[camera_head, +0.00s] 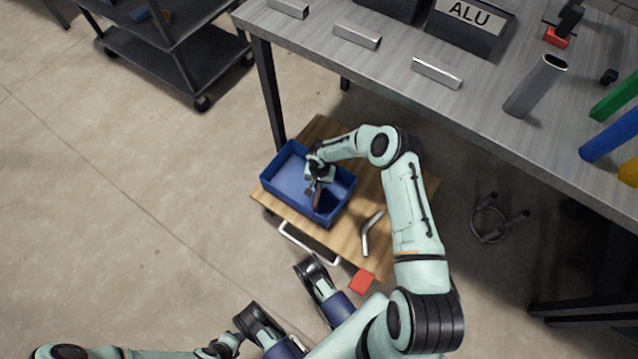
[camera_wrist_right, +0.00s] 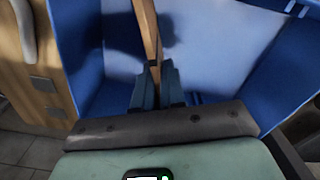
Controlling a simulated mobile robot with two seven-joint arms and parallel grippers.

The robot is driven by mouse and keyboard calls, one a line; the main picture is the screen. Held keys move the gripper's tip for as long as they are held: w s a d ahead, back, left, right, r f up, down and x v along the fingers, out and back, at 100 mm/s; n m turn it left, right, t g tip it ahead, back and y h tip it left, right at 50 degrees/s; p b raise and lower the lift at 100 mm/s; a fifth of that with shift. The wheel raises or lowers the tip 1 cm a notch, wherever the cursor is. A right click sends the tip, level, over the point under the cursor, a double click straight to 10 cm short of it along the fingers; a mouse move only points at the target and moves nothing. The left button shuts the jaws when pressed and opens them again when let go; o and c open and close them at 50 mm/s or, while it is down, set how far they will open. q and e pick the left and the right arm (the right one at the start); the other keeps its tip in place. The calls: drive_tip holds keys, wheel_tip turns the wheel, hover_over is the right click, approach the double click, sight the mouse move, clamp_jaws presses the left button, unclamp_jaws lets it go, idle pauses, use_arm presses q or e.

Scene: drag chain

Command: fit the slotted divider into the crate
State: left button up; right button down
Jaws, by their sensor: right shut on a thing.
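The blue crate (camera_head: 272,188) stands on the wooden top of a low cart. My right gripper (camera_head: 317,187) reaches down over the crate and is shut on the slotted divider (camera_head: 320,200), a thin brown board. In the right wrist view the divider (camera_wrist_right: 148,28) shows as a narrow strip, seen nearly edge-on, between the fingertips (camera_wrist_right: 157,85). The crate's blue interior (camera_wrist_right: 225,45) lies behind it. The divider's lower edge and slots cannot be made out, nor whether it touches the crate floor. My left gripper does not show.
The wooden cart top (camera_head: 275,205) holds a bent grey metal tube (camera_head: 369,233) right of the crate. A red block (camera_head: 362,281) is near its front edge. A grey workbench (camera_head: 390,55) with metal bars stands behind. A dark trolley (camera_head: 165,50) is at upper left.

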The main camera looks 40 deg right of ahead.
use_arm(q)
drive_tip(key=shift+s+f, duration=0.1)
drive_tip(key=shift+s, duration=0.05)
use_arm(e)
drive_tip(key=shift+f, duration=0.15)
drive_tip(key=shift+f, duration=0.1)
drive_tip(key=c, duration=1.2)
unclamp_jaws()
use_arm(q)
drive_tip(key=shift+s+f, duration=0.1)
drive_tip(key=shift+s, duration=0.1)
